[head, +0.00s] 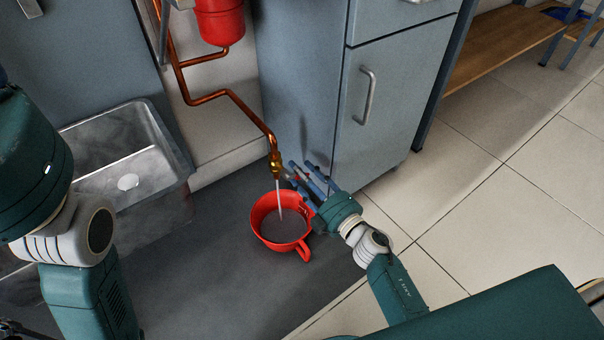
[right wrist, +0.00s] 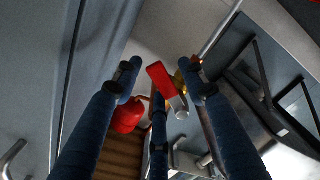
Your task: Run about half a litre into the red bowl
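The red bowl (head: 258,216) stands upright on the dark grey floor surface under the brass tap (head: 275,163), its handle toward the lower right. A thin stream of water (head: 279,197) runs from the tap into it. Liquid shows inside, but its level is hard to read. My right gripper (head: 297,177) is beside the tap, above the bowl's right rim. In the right wrist view its fingers (right wrist: 160,78) are spread apart, with the red tap lever (right wrist: 156,73) between their tips; contact cannot be made out. My left arm shows at the left, without its gripper.
A copper pipe (head: 240,103) runs down to the tap from beside a red tank (head: 220,20). A metal sink (head: 150,140) lies to the left. A grey cabinet (head: 400,90) stands behind my right gripper. Tiled floor (head: 490,220) at the right is clear.

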